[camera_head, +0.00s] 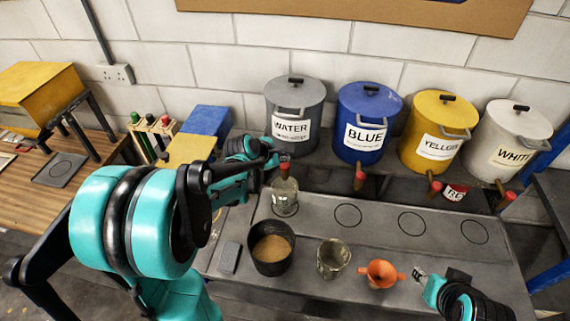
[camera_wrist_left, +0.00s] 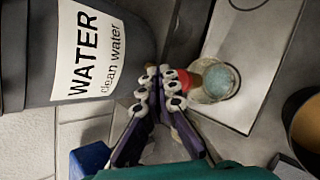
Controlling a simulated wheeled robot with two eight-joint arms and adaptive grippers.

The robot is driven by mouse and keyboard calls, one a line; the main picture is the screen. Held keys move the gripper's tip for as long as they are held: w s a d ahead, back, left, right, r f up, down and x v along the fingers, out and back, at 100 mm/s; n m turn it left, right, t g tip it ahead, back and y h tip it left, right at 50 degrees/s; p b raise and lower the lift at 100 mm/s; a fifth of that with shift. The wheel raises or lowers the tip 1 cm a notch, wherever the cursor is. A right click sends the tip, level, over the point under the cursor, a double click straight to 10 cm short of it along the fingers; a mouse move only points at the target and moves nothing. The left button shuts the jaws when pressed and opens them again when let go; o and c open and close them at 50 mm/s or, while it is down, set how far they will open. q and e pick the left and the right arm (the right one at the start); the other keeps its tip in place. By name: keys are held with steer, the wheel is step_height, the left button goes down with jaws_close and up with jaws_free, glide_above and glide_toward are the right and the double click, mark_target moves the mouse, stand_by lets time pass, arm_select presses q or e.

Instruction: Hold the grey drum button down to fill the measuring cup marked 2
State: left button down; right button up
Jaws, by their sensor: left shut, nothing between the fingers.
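The grey drum (camera_head: 295,107), labelled WATER, stands at the back against the wall; its side and label fill the upper left of the left wrist view (camera_wrist_left: 30,60). Its red button (camera_head: 284,166) shows at its foot and also in the left wrist view (camera_wrist_left: 187,78). A clear measuring cup (camera_head: 285,198) stands below this button; in the left wrist view the cup (camera_wrist_left: 217,82) has pale bluish content. I cannot read its mark. My left gripper (camera_head: 272,160) is shut and empty, its fingertips (camera_wrist_left: 165,88) against or very near the button. My right gripper (camera_head: 421,279) is low at the right.
Blue (camera_head: 366,122), yellow (camera_head: 434,130) and white (camera_head: 510,140) drums stand to the right. A dark pot of brown stuff (camera_head: 271,248), another cup (camera_head: 333,258) and an orange funnel (camera_head: 381,273) are in front. Ringed spots (camera_head: 412,223) on the bench are bare.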

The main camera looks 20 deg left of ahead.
mark_target(284, 166)
arm_select(q)
steer(key=shift+r+p, duration=1.5)
steer(key=shift+r, duration=0.75)
steer(key=shift+f, duration=0.1)
